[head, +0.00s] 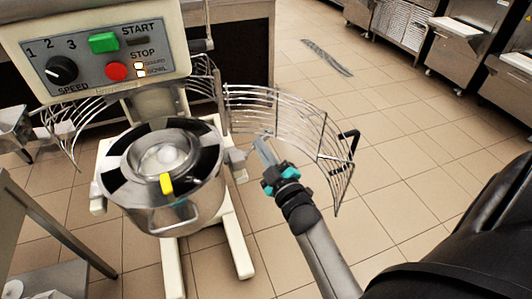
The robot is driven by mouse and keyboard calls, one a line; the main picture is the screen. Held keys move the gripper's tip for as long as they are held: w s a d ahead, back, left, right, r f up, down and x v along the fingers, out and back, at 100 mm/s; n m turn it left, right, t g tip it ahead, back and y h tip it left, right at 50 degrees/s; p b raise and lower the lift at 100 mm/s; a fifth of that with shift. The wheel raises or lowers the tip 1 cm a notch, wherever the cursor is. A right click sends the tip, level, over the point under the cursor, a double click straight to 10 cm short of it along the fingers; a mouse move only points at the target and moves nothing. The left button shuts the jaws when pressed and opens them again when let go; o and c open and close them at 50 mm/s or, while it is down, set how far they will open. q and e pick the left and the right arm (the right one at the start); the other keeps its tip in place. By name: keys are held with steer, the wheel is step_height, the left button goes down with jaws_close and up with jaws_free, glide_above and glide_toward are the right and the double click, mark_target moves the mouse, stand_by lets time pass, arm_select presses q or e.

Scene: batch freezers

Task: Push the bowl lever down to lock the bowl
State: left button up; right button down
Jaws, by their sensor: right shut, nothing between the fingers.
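The steel mixer bowl (165,215) sits below the mixer head (110,85) in the head view, with a dark-and-light ring and a yellow tab on top. A pale bracket (236,160) stands out at the bowl's right side. A thin upright rod (208,22) at the right of the mixer head may be the bowl lever; I cannot tell for sure. My right gripper (263,150) is shut and empty, just right of the bracket and in front of the wire guard. My left gripper is not in view.
The wire guard (290,105) stands swung out to the right, with a black handle (350,145) close to my right arm. The control panel (105,55) has a green and a red button. A steel table (25,225) is at left.

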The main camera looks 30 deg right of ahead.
steer(key=w, duration=0.4)
steer(key=w+b, duration=0.1)
steer(key=w, duration=0.1)
steer(key=shift+w+d+r, duration=0.1)
steer(key=shift+d+r, duration=0.2)
steer(key=shift+d, duration=0.1)
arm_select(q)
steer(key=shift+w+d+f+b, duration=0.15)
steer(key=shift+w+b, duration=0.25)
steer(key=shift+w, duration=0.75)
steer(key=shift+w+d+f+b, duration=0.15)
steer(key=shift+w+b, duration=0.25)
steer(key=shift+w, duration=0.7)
arm_select(e)
steer(key=shift+s+d+f, duration=0.3)
steer(key=shift+d+f, duration=0.35)
steer(key=shift+f, duration=0.1)
steer(key=shift+s+d+f, duration=0.3)
steer(key=shift+d+f, duration=0.3)
steer(key=shift+f, duration=0.1)
steer(key=shift+d+f+m, duration=0.15)
steer(key=shift+d+m, duration=0.05)
steer(key=shift+m, duration=0.2)
